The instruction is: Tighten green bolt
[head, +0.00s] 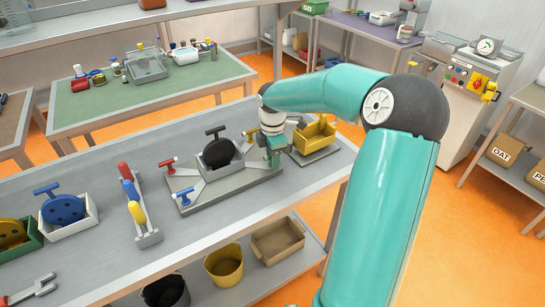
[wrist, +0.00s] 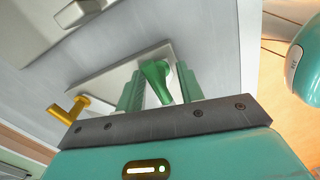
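The green bolt (wrist: 157,76) has a rounded green head or handle and stands over a pale plate in the wrist view. My gripper (wrist: 161,88) has its two green fingers on either side of the bolt. The fingers stand apart, with pale gaps showing beside the bolt, and I see no clear grip. In the head view my gripper (head: 274,160) points down at the right end of a grey fixture (head: 235,188), and the bolt cannot be told apart from the green fingers there. The fixture also bears a black round part (head: 219,153), a red bolt (head: 170,162) and a blue bolt (head: 184,197).
A yellow bolt (wrist: 68,109) stands left of my fingers in the wrist view. A yellow box (head: 315,135) sits on a grey plate right of my gripper. A coloured lever stand (head: 137,207) and a tray with a blue wheel (head: 68,211) are at left.

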